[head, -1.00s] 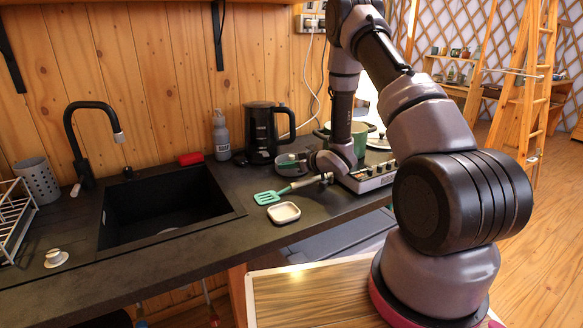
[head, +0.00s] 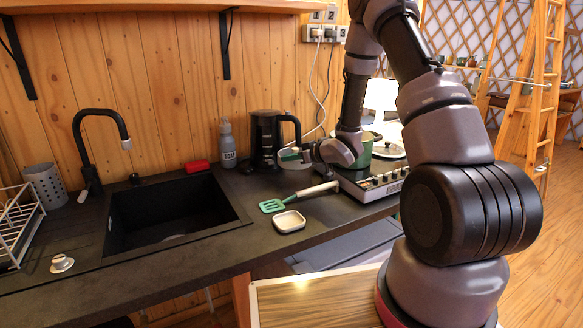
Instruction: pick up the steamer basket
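A small shallow green bowl-like piece with a pale rim (head: 289,155), which I take to be the steamer basket, is at my gripper in front of the black kettle. It is small and partly covered, so its details are unclear. My gripper (head: 302,154) points left, with its fingers at the right side of this piece. The fingers appear shut on its edge and hold it above the counter. The fingertips are too small to show the exact contact.
A black kettle (head: 266,139) stands close behind the piece. A green spatula (head: 272,205) and a white square dish (head: 289,221) lie in front. A green pot (head: 369,140) stands on the stove (head: 372,184) at right. The sink (head: 170,210) is left.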

